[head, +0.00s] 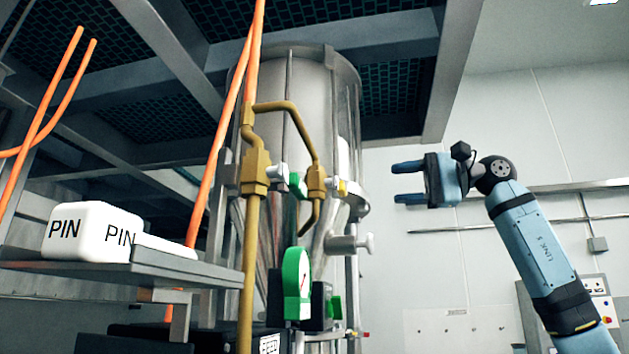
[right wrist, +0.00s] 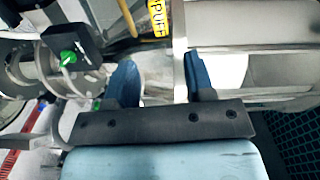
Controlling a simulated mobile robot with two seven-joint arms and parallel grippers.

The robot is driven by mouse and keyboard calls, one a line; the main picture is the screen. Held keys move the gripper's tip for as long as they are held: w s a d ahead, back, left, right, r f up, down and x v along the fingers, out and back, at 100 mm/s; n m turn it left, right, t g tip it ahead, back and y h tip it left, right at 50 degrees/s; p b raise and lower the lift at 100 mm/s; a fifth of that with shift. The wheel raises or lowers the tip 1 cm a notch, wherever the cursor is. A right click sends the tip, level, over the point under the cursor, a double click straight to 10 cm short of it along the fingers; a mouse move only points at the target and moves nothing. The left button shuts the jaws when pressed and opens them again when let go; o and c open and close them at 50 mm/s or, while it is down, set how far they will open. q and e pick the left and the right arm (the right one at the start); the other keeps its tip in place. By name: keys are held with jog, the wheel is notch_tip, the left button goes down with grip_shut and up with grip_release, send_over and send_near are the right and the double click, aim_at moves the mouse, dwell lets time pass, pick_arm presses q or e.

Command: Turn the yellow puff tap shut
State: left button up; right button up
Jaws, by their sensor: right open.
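A small yellow part (head: 343,187), which looks like the puff tap, sits on the brass pipework in front of the steel vessel in the head view. It is small, and its handle position cannot be told. In the right wrist view a yellow label reading PUFF (right wrist: 158,18) shows at the top edge, beyond my fingertips. My right gripper (head: 398,183) is open and empty, to the right of the yellow part and apart from it, fingers pointing left. It also shows in the right wrist view (right wrist: 160,78). My left gripper is not in view.
The steel vessel (head: 305,85) stands behind brass pipes (head: 254,200). A stubby steel fitting (head: 350,243) sticks out under the yellow part. A shelf (head: 150,276) holds white PIN blocks (head: 92,232) at left. Free air lies around my right gripper.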

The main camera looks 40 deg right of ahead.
aim_at(346, 189)
jog(key=p+x, duration=0.2)
jog(key=x, duration=1)
jog(key=shift+w+p, duration=0.3)
jog(key=shift+p, duration=0.1)
jog(key=shift+w+a+f, duration=0.1)
jog(key=shift+w+a, duration=0.25)
jog(key=shift+w, duration=0.15)
grip_shut()
